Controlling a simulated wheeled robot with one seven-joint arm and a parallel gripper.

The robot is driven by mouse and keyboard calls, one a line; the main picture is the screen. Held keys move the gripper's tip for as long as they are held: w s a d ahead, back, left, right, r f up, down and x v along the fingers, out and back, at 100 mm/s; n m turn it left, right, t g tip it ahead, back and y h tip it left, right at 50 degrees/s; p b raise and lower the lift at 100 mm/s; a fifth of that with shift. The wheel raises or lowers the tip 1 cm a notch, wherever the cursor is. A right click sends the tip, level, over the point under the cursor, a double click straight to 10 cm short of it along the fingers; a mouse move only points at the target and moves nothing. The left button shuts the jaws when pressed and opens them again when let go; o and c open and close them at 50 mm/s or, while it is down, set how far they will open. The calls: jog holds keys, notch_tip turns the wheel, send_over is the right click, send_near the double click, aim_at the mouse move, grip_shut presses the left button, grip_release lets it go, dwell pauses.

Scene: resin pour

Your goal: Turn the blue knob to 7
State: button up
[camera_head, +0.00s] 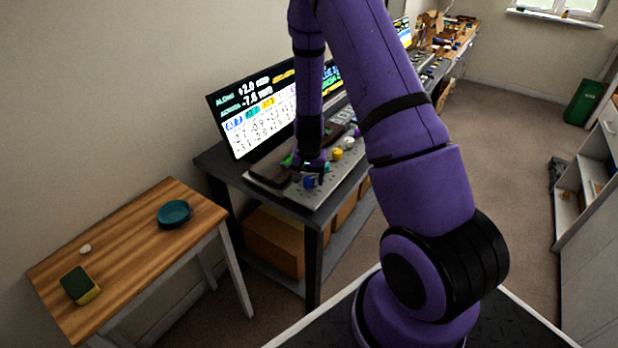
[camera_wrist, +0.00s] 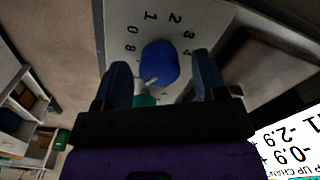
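The blue knob (camera_wrist: 158,60) sits on a pale grey panel (camera_wrist: 113,22) in the wrist view, with printed numerals around it. I can read 8, 0, 1, 2, 3 and 4; the place of the 7 is hidden near my left finger. A white mark on the knob points to the lower left; I cannot tell at which number. My gripper (camera_wrist: 162,80) is open, its fingers apart on either side, with a gap between each finger and the knob. In the head view the blue knob (camera_head: 309,182) is just below my gripper (camera_head: 312,168).
A teal thing (camera_wrist: 145,100) shows just past the blue knob, between the fingers. A yellow knob (camera_head: 337,154) and a white knob (camera_head: 350,143) are farther along the panel. A monitor (camera_head: 262,112) stands behind. A wooden table (camera_head: 130,240) with a teal dish (camera_head: 174,213) is at left.

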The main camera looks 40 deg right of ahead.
notch_tip(320, 180, up, 11)
dwell(0.8)
jog(key=shift+f, duration=0.15)
notch_tip(320, 180, up, 11)
jog(key=n+t, duration=0.1)
jog(key=n, duration=0.1)
send_over(309, 178)
jog(key=s+a, duration=0.3)
jog(key=a, duration=0.1)
jog(key=s+a+r+n+t, duration=0.15)
jog(key=s+a+r, duration=0.3)
jog(key=r, duration=0.45)
jog(key=s+a+r+n+t, duration=0.1)
jog(key=s+a+r+n, duration=0.1)
jog(key=s+r, duration=0.3)
jog(key=s+a+r+n+t, duration=0.1)
jog(key=s+a+r+n, duration=0.2)
jog(key=s, duration=1.1)
notch_tip(309, 178, up, 3)
jog(key=shift+s+f+t, duration=0.1)
jog(key=shift+s+t, duration=0.05)
jog(key=shift+t, duration=0.2)
